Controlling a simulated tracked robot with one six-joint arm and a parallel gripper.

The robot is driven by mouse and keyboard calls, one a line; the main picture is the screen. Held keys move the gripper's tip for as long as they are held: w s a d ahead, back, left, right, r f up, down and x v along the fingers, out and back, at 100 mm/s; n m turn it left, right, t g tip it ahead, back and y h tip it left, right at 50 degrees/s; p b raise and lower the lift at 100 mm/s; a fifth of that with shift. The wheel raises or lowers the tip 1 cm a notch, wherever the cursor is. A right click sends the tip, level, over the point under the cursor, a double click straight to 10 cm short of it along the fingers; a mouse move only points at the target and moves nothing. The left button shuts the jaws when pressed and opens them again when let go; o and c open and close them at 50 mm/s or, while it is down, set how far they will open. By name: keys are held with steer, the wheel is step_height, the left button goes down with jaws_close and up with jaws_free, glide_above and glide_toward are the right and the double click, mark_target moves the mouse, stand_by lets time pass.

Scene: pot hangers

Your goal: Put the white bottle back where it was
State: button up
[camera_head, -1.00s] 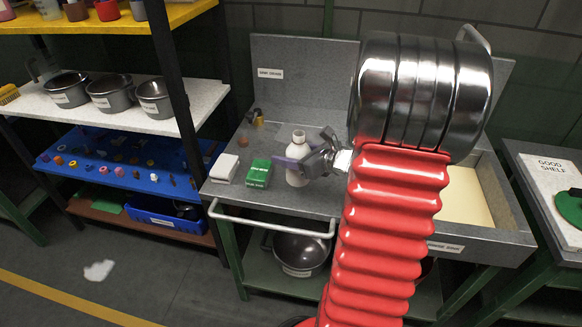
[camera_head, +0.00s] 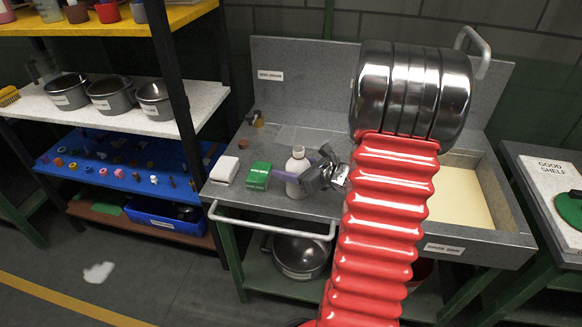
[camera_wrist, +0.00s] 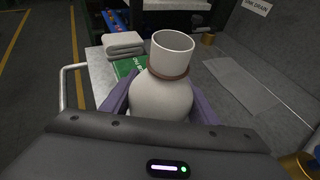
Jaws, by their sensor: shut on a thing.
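The white bottle (camera_head: 296,172) is upright over the left part of the grey sink counter, right of a green box. My gripper (camera_head: 312,168) is shut on it from the right side. In the wrist view the bottle (camera_wrist: 160,95), with an open neck and a brown ring below it, sits between my two purple fingers. Its base is hidden there, and I cannot tell whether it touches the counter. A flat pale grey rectangle (camera_head: 297,136) lies on the counter just behind the bottle; it also shows in the wrist view (camera_wrist: 242,86).
The green box (camera_head: 258,175) and a folded white cloth (camera_head: 225,169) stand left of the bottle. A small amber item (camera_head: 258,122) is at the back left. The sink basin (camera_head: 462,195) is to the right. A white rail (camera_head: 272,225) runs along the counter's front left edge.

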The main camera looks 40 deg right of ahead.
steer(key=o, duration=1.1)
steer(key=shift+v, duration=6)
steer(key=shift+d+n, duration=0.1)
steer(key=shift+n, duration=0.2)
